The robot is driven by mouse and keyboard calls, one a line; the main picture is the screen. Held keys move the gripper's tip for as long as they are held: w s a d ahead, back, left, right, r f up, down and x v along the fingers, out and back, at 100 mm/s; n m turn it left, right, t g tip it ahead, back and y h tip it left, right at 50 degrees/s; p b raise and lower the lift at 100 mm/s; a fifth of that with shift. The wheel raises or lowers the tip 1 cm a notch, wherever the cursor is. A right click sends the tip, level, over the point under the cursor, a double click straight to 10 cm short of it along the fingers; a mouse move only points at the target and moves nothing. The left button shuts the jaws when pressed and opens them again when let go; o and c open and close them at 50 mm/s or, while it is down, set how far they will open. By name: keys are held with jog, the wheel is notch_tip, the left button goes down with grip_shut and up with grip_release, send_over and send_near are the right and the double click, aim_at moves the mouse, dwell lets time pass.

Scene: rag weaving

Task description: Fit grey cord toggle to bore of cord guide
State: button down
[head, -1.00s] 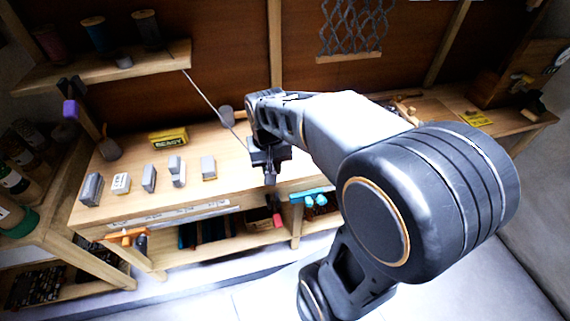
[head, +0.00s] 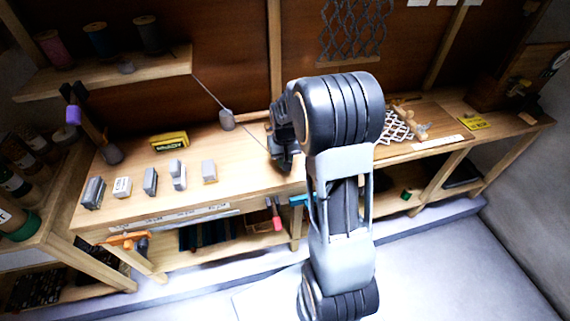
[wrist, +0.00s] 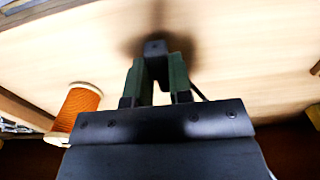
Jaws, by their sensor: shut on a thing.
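My gripper (wrist: 160,85) points at the wooden tabletop in the wrist view, its two dark green fingers shut on a small dark grey piece, likely the grey cord toggle (wrist: 155,48). A dark shadow lies on the wood around the tip. A thin dark cord shows beside the right finger. In the head view my gripper (head: 282,160) is over the bench's front part, partly behind my arm, and the toggle cannot be made out. A taut cord runs from the upper left shelf down toward my gripper. I cannot identify the cord guide or its bore for certain.
Several grey blocks (head: 150,181) and a yellow box (head: 169,141) stand on the left of the bench. A grey rounded piece (head: 227,121) stands near the cord. An orange spool (wrist: 77,108) lies left in the wrist view. White netting (head: 396,128) lies at right.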

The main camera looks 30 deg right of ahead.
jog(key=shift+f, duration=1.25)
jog(key=shift+f, duration=0.1)
jog(key=shift+f, duration=0.1)
jog(key=c, duration=1)
grip_release()
jog(key=shift+c, duration=0.2)
notch_tip(320, 180, up, 13)
jog(key=s+a+r+n+t, duration=0.1)
jog(key=s+a, duration=0.3)
jog(key=s, duration=0.4)
jog(key=s+a+r+n+t, duration=0.1)
jog(key=s+a+r+t, duration=0.1)
jog(key=s+a, duration=0.3)
jog(key=s, duration=0.3)
jog(key=shift+a+n+t, duration=0.3)
